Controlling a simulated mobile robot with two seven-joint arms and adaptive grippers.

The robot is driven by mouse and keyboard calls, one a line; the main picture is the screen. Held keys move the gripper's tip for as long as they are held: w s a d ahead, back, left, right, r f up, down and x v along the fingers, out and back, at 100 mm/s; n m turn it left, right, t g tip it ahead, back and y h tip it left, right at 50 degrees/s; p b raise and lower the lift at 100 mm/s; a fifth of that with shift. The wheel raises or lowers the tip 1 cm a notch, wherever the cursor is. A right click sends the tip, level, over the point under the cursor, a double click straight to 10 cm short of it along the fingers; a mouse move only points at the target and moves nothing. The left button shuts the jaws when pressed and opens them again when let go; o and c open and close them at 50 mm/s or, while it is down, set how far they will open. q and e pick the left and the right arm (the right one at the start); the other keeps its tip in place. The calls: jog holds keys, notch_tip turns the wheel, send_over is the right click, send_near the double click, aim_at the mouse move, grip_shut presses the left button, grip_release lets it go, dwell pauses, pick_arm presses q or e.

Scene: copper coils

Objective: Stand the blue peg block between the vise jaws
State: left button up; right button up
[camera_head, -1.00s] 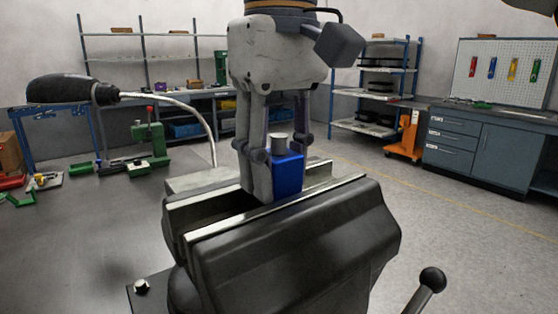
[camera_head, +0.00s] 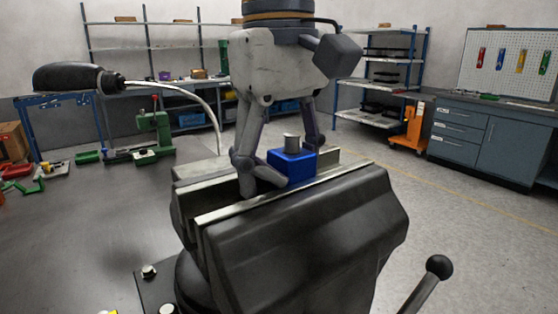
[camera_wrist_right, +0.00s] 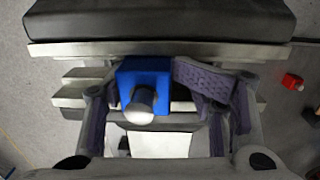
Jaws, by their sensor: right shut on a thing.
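The blue peg block (camera_head: 293,167) stands about upright with its grey round peg (camera_head: 291,142) on top. It sits between the jaws of the dark vise (camera_head: 310,240); the front jaw hides its lower part, so I cannot tell whether it rests on anything. My right gripper (camera_head: 283,165) comes from above and is shut on the block, with its fingers splayed and bent low at the jaws. In the right wrist view the block (camera_wrist_right: 147,72) shows between the fingers, a ribbed pad against its right side. My left gripper is out of view.
The vise handle (camera_head: 425,283) sticks out at the lower right. A black-headed tool on a pale curved stem (camera_head: 78,78) hangs at the left. A green press (camera_head: 152,132), shelves (camera_head: 385,85) and a grey cabinet (camera_head: 480,145) stand well behind. The floor between is mostly clear.

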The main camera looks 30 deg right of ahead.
aim_at(280, 152)
jog(key=shift+f, duration=0.4)
dwell(0.5)
jog(key=o, duration=2)
jog(key=shift+w, duration=0.15)
jog(key=shift+c, duration=0.2)
jog(key=shift+r, duration=0.2)
jog(key=shift+r, duration=0.2)
jog(key=shift+a+r, duration=0.1)
jog(key=shift+r, duration=3.85)
